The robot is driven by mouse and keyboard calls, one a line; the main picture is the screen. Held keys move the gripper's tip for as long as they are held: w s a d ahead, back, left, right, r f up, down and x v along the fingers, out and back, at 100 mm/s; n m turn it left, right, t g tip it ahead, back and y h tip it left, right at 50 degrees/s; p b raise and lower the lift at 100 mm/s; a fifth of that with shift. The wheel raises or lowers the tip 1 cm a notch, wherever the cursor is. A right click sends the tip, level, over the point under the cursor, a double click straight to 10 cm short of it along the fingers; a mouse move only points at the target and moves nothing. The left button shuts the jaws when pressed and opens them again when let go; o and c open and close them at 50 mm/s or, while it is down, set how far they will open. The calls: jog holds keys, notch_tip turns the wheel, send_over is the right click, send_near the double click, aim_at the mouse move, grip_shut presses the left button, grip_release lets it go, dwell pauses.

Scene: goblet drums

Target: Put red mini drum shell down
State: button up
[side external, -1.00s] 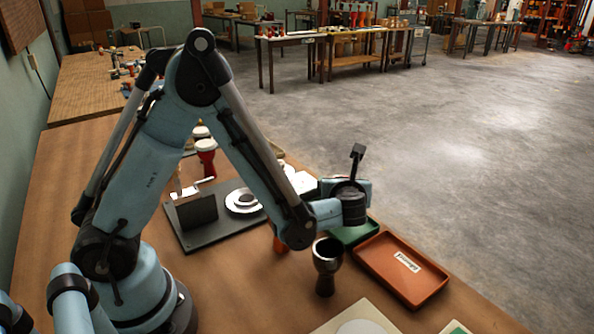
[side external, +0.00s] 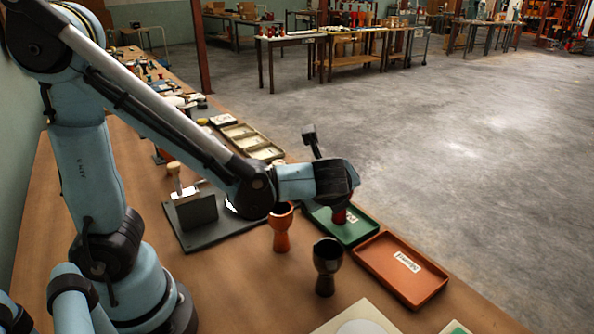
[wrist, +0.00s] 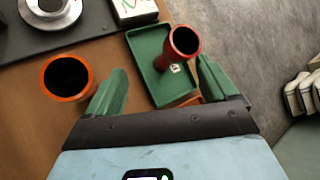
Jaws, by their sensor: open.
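The red mini drum shell (wrist: 184,42) stands in the green tray (wrist: 148,48), seen from above in the wrist view with its dark opening facing up. In the side view part of the shell (side external: 340,215) shows below my gripper, inside the green tray (side external: 357,231). My gripper (wrist: 161,86) is open, with its two green fingers spread wide apart. The shell appears beyond the fingertips and nothing shows between them. In the side view the fingers are hidden behind the wrist.
An orange drum shell (side external: 282,228) and a dark drum shell (side external: 326,262) stand on the table left of the trays. An orange labelled tray (side external: 402,268) adjoins the green one. A dark plate with an upright block (side external: 197,212) lies further left.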

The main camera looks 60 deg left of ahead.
jog(key=s+r+n+h, duration=0.2)
jog(key=s+n+h, duration=0.5)
jog(key=n, duration=1.2)
jog(key=shift+s+a+t, duration=0.15)
jog(key=shift+s+t, duration=0.15)
jog(key=shift+s, duration=0.3)
jog(key=shift+r, duration=0.1)
